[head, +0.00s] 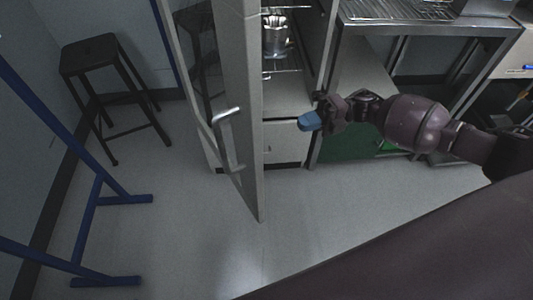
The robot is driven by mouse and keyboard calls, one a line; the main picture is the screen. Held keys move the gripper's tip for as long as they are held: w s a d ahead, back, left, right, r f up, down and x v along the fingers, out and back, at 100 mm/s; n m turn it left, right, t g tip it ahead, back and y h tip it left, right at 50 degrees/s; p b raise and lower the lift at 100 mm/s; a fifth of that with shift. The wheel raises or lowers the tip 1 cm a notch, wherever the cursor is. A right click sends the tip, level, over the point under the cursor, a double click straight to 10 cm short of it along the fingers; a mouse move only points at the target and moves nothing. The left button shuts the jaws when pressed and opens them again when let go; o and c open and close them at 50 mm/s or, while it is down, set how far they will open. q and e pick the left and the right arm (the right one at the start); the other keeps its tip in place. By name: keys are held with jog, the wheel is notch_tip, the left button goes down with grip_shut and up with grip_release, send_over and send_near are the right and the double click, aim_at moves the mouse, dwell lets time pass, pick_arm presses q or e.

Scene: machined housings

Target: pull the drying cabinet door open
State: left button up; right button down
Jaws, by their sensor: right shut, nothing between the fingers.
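The drying cabinet door (245,95) stands swung open, seen nearly edge-on, with a metal bar handle (229,140) on its left face. Behind it the cabinet interior (284,95) shows wire shelves and a shiny metal part (275,36) on one of them. My right gripper (309,121), with blue fingertips, is shut and empty. It appears in front of the cabinet opening, to the right of the door and apart from the handle. My left gripper is not in view.
A steel bench (430,28) stands right of the cabinet. A dark stool (88,53) stands at the back left, and a blue metal frame (98,200) is at the left. The floor (190,235) before the door is clear.

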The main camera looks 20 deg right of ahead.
jog(key=s+a+n+g, duration=0.1)
jog(key=s+a, duration=0.1)
jog(key=a, duration=0.4)
jog(key=s+a+n+g+p, duration=0.1)
jog(key=s+a+g, duration=0.1)
jog(key=a, duration=0.4)
jog(key=shift+s+f+n, duration=0.25)
jog(key=shift+s+n, duration=0.15)
jog(key=shift+s, duration=0.35)
jog(key=shift+a+p, duration=0.15)
jog(key=shift+p, duration=0.15)
